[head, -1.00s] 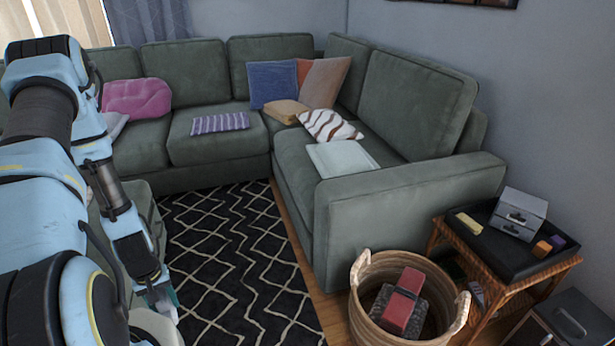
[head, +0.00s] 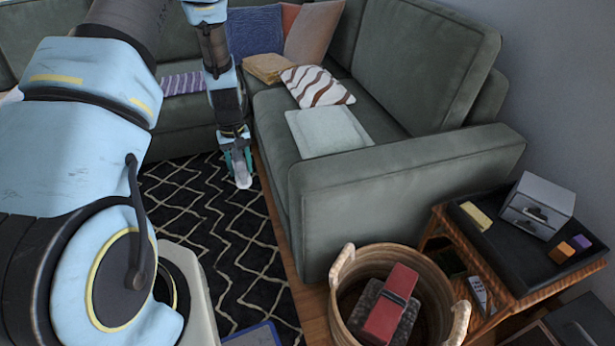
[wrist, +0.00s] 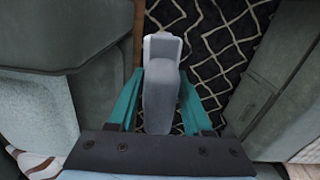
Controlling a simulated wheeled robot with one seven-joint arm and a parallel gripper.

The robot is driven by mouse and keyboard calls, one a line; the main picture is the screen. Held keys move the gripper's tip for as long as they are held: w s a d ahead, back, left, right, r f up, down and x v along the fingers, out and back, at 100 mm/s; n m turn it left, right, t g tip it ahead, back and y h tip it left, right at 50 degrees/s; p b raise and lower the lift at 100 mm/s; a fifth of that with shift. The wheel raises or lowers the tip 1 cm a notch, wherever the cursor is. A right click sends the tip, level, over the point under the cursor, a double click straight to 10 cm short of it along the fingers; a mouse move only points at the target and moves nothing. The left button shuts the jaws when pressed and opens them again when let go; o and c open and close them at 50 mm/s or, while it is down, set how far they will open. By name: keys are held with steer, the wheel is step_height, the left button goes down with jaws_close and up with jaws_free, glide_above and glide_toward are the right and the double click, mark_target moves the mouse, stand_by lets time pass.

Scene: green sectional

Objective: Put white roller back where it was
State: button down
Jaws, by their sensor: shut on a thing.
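My gripper (head: 238,160) hangs above the patterned rug, beside the front of the sofa's right section. Its teal fingers are shut on the white roller (head: 243,178), whose pale end sticks out below the fingertips. In the wrist view the white roller (wrist: 161,92) lies lengthwise between the two fingers of my gripper (wrist: 160,105), with a lighter block at its far end. The roller is clear of the sofa in the head view.
A green sectional sofa (head: 400,165) carries cushions and a folded pale cloth (head: 328,132). A wicker basket (head: 347,310) holding a red item (head: 390,303) stands before its arm. A side table (head: 510,270) bears a grey box (head: 537,207). The black rug (head: 215,225) is partly open floor.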

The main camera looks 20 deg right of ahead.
steer(key=s+d+r+b, duration=0.1)
steer(key=s+d+r, duration=0.3)
steer(key=d, duration=0.6)
steer(key=s+d+r+b, duration=0.1)
steer(key=s+d+r, duration=0.1)
steer(key=d+r, duration=0.5)
steer(key=shift+m, duration=0.4)
steer(key=f, duration=0.3)
steer(key=d+f+p, duration=0.1)
steer(key=f, duration=0.3)
steer(key=d+f, duration=0.1)
steer(key=f, duration=0.3)
steer(key=shift+w+d+f, duration=0.1)
steer(key=shift+w, duration=0.1)
steer(key=shift+f, duration=0.15)
steer(key=shift+c, duration=1.6)
jaws_free()
